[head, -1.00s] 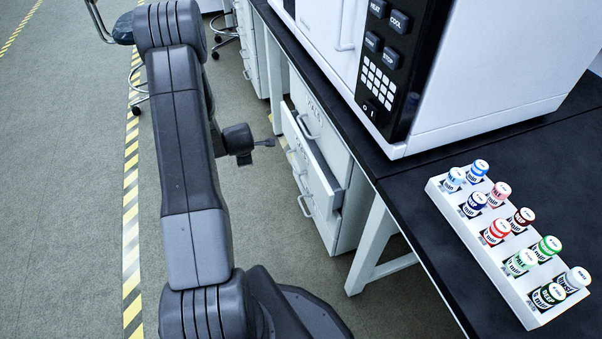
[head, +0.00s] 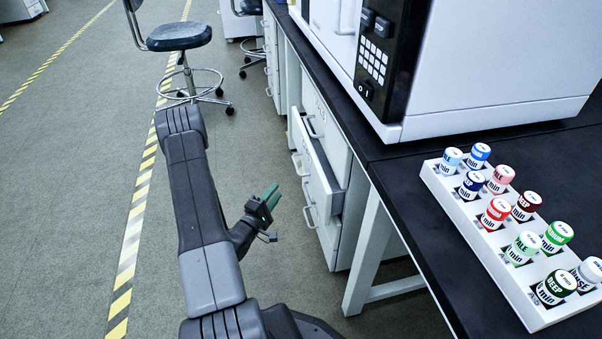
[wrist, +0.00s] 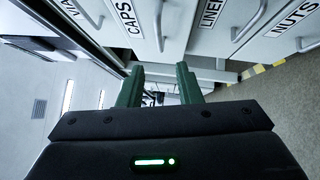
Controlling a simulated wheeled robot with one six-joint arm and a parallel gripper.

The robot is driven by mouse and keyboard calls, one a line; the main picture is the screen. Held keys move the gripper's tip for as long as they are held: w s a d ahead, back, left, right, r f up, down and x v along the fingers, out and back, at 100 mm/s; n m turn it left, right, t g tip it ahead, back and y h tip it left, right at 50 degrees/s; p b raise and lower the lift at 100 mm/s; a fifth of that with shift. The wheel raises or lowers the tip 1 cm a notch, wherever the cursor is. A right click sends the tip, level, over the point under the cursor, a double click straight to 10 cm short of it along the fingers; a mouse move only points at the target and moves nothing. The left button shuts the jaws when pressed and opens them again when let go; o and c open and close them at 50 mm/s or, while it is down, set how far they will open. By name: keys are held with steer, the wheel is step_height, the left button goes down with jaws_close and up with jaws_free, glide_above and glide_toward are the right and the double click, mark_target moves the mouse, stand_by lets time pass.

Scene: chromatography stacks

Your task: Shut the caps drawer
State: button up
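The caps drawer (head: 316,172) is pulled partway out of the white cabinet under the bench in the head view, below a closed top drawer. In the wrist view the front labelled CAPS (wrist: 146,38) is at the top, with a bar handle. My gripper (head: 269,197) has green fingers and is beside the cabinet, left of the drawer front and apart from it. In the wrist view my gripper (wrist: 160,85) has its two fingers spread with nothing between them. How far the fingers are from the front is hard to tell.
Other drawer fronts, labelled LINERS (wrist: 215,35) and NUTS (wrist: 280,38), lie beside it. A stool (head: 180,38) stands on the floor behind. The black bench (head: 400,190) carries a white instrument (head: 480,70) and a rack of vials (head: 480,235).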

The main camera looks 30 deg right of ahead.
mark_target(296, 165)
steer(key=b+x, duration=0.3)
steer(key=x, duration=1)
steer(key=shift+w+d+r, duration=0.1)
steer(key=shift+w+d, duration=0.1)
steer(key=shift+d, duration=0.1)
jaws_close()
